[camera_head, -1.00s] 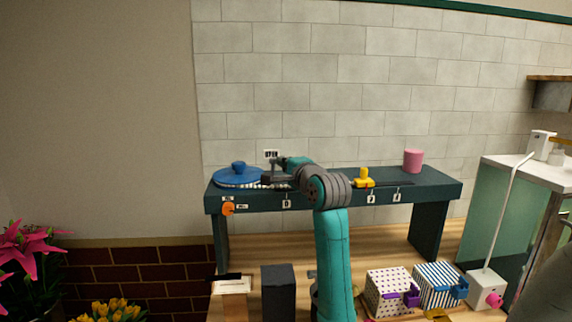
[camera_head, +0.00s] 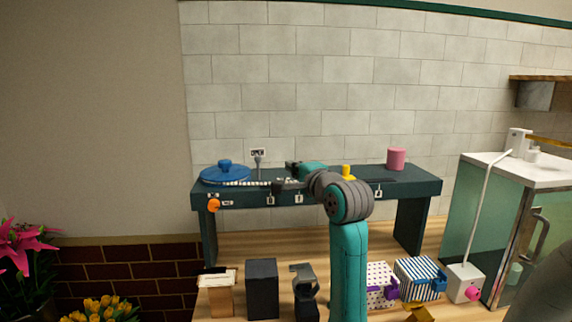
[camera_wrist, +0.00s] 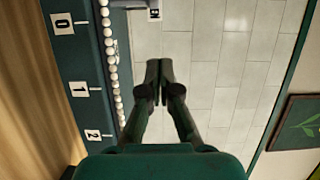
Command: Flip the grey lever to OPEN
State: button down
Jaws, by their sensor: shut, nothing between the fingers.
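The grey lever (camera_head: 259,165) stands upright at the back of the dark green shelf, just below a small white label (camera_head: 258,152) on the tiled wall. In the wrist view a bit of grey (camera_wrist: 128,4) shows at the top edge near that label (camera_wrist: 153,14); I cannot tell if it is the lever. My gripper (camera_head: 279,184) is to the right of the lever and apart from it, above the shelf. In the wrist view its fingers (camera_wrist: 160,66) are together with nothing between them.
The dark green shelf (camera_head: 428,186) carries a blue round lid-like disc (camera_head: 225,176), a row of white beads (camera_wrist: 116,84), a yellow knob (camera_head: 347,171) partly behind my arm and a pink cylinder (camera_head: 396,159). An orange knob (camera_head: 213,205) is on its front. Boxes stand below.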

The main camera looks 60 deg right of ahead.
jog(key=shift+v, duration=1.3)
